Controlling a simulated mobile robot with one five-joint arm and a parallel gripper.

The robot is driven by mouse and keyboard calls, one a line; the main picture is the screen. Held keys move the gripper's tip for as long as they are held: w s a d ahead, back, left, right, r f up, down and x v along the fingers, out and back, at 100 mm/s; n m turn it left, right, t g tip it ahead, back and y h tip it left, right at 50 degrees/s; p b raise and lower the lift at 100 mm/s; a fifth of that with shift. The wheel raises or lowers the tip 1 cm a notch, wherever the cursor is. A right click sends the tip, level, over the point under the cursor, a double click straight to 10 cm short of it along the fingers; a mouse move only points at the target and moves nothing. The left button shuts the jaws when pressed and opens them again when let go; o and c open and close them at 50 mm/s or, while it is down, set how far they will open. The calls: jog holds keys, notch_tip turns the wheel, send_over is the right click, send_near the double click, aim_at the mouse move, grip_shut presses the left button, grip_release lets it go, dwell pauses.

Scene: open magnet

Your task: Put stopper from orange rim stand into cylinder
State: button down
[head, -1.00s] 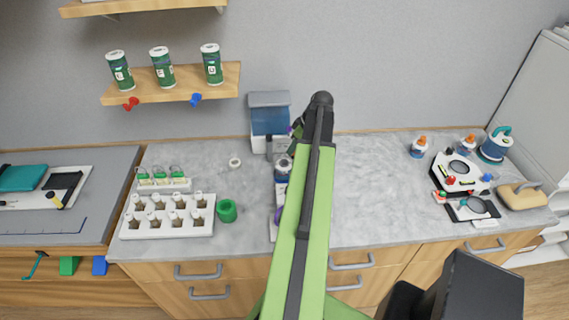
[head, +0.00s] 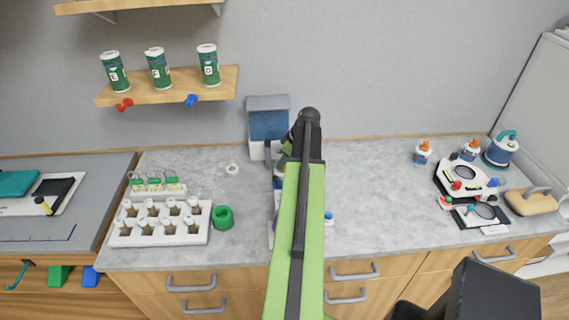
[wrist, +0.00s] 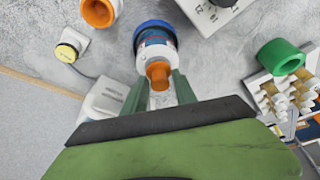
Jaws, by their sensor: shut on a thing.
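My gripper (wrist: 160,80) has its two green fingers on either side of the orange tip of a bottle-like piece (wrist: 155,44) with a white and blue body and a blue rim. It is shut on that tip. I cannot tell whether this piece is the stopper. An orange ring-shaped rim (wrist: 98,12) shows at the top left of the wrist view, perhaps the stand. A green hollow cylinder (wrist: 281,57) is at the right; it also stands on the counter in the head view (head: 223,217). In the head view my arm hides the gripper.
A white rack (head: 161,236) with several bottles stands left of the green cylinder. A blue and white device (head: 268,122) stands by the wall behind my arm. Bottles and black-and-white devices (head: 470,178) stand at the right. The grey counter (head: 380,185) between is largely clear.

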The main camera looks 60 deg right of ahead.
jog(key=c, duration=1)
grip_release()
jog(key=shift+f, duration=0.1)
jog(key=shift+r+p, duration=0.35)
jog(key=p+v, duration=1)
jog(key=v, duration=0.1)
jog(key=shift+s+r+p, duration=0.2)
jog(key=shift+r+p, duration=0.1)
jog(key=shift+p, duration=0.05)
jog(key=shift+w, duration=0.1)
